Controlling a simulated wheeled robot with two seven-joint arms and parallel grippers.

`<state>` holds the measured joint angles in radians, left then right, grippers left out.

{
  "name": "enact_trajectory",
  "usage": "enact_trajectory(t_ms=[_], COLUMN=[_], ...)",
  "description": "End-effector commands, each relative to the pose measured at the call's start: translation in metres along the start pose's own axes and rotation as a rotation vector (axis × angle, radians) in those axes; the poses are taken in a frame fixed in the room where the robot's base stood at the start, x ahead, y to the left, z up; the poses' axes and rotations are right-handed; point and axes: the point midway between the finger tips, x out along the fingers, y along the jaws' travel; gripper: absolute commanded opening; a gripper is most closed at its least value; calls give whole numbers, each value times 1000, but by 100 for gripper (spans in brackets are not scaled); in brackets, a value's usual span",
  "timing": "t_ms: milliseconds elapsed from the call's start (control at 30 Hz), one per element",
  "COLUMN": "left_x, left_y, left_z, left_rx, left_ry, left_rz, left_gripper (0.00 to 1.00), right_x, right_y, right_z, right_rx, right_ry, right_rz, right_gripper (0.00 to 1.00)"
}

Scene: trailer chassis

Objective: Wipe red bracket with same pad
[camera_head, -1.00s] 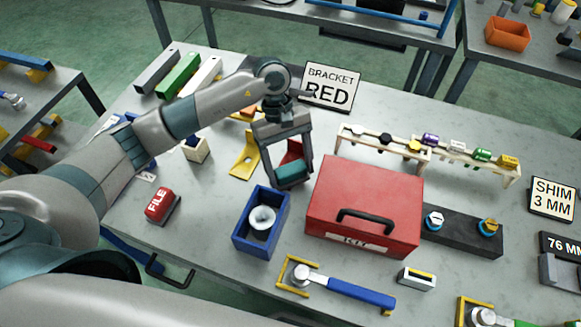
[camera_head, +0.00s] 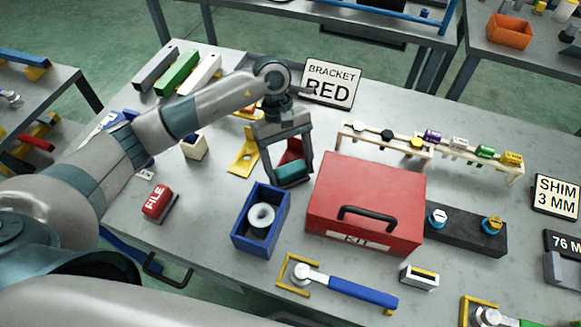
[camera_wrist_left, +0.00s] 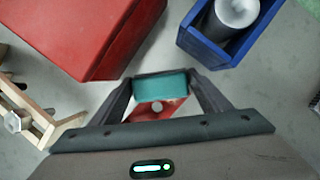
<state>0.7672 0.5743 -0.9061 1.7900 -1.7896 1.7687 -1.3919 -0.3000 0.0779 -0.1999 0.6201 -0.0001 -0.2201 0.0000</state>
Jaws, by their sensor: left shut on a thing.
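My left gripper (camera_head: 291,177) is shut on a teal pad (camera_head: 292,171). The pad also shows between the fingertips in the left wrist view (camera_wrist_left: 161,85). The red bracket (camera_head: 288,152) is partly hidden behind the gripper's fingers in the head view. In the left wrist view the red bracket (camera_wrist_left: 148,107) lies just beside the pad, with a round hole or spot showing. The pad is over or against the bracket's edge; I cannot tell whether they touch. My right gripper is not in view.
A yellow bracket (camera_head: 243,152) stands just left of the gripper. The red kit box (camera_head: 367,195) is close on the right, and a blue bin (camera_head: 240,240) with a white spool is in front. A "BRACKET RED" sign (camera_head: 332,83) stands behind. A wooden rack (camera_head: 398,147) is further right.

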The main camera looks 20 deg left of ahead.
Motion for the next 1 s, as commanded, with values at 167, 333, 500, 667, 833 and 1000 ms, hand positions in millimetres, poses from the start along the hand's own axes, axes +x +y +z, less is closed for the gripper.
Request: enact_trajectory(t_ms=[167,333,500,667,833,1000], left_x=[0,-2,-6,-10,-13,-14], left_y=[-1,-7,-15,-22,-26,-26], left_z=[-2,-9,-17,-24,-27,-27], left_rx=[0,-1,-1,0,0,0], left_ry=[1,1,1,1,0,0], left_rz=[0,0,1,1,1,0], left_gripper=[52,52,52,52,52,52], right_x=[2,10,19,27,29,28], right_y=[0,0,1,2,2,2], right_z=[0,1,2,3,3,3], right_rx=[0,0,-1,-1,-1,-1], right_ry=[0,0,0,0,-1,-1], right_rz=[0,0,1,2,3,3], right_gripper=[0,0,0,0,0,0])
